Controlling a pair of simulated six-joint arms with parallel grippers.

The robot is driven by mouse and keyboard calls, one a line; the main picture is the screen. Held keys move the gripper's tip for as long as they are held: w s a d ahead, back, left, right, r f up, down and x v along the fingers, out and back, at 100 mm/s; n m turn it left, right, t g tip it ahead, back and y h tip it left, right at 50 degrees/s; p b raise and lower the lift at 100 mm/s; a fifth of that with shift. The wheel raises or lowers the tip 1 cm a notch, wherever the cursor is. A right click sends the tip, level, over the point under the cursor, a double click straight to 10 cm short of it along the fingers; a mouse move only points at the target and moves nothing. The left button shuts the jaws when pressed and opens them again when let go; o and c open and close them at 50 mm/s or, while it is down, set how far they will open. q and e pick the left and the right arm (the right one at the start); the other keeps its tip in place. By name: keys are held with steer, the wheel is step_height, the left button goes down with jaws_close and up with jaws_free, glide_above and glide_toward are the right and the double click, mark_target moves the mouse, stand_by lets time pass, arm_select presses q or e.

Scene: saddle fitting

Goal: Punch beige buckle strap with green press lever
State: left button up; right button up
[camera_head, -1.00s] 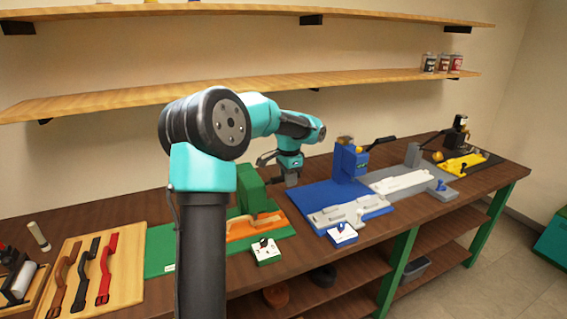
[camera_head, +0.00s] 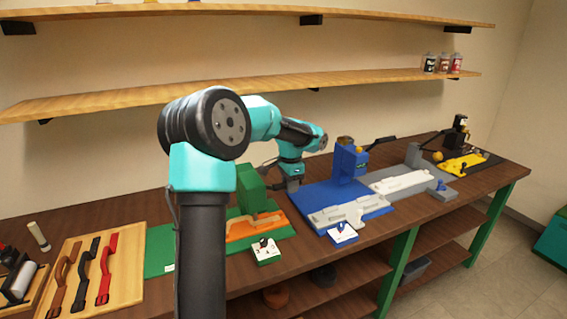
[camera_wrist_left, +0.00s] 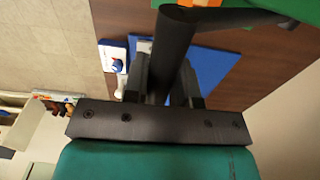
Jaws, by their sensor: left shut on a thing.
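The green press (camera_head: 251,188) stands on a green base (camera_head: 160,250) with an orange bed (camera_head: 240,231). A light tan strap-like piece seems to lie on the orange bed; its details are too small to tell. My left gripper (camera_head: 293,186) is just right of the press. In the left wrist view its fingers (camera_wrist_left: 165,85) are shut on a dark bar (camera_wrist_left: 172,42), which looks like the press lever. The bar runs up toward a green part (camera_wrist_left: 265,8) and an orange edge (camera_wrist_left: 205,3). My left arm hides part of the base. My right gripper is not in view.
A blue press (camera_head: 349,162) with grey fixtures stands to the right, close to my gripper. A yellow station (camera_head: 462,163) is farther right. A wooden board (camera_head: 123,262) with brown, black and red straps lies at the left. Shelves run along the wall.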

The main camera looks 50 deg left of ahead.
arm_select(q)
steer(key=shift+s+d+f, duration=0.1)
steer(key=shift+d+f, duration=0.15)
steer(key=shift+f, duration=0.25)
steer(key=shift+s+d+f, duration=0.1)
steer(key=shift+d+f, duration=0.1)
steer(key=shift+f, duration=0.3)
steer(key=shift+s+d+f, duration=0.1)
steer(key=shift+d+f, duration=0.1)
steer(key=shift+f, duration=0.35)
steer(key=shift+d+f, duration=0.2)
steer(key=shift+f, duration=0.4)
steer(key=shift+s+d+f, duration=0.1)
steer(key=shift+d+f, duration=0.05)
steer(key=shift+f, duration=0.4)
steer(key=shift+s+d+f, duration=0.1)
steer(key=shift+d+f, duration=0.05)
steer(key=shift+f, duration=0.35)
steer(key=shift+d+f, duration=0.15)
steer(key=shift+f, duration=0.95)
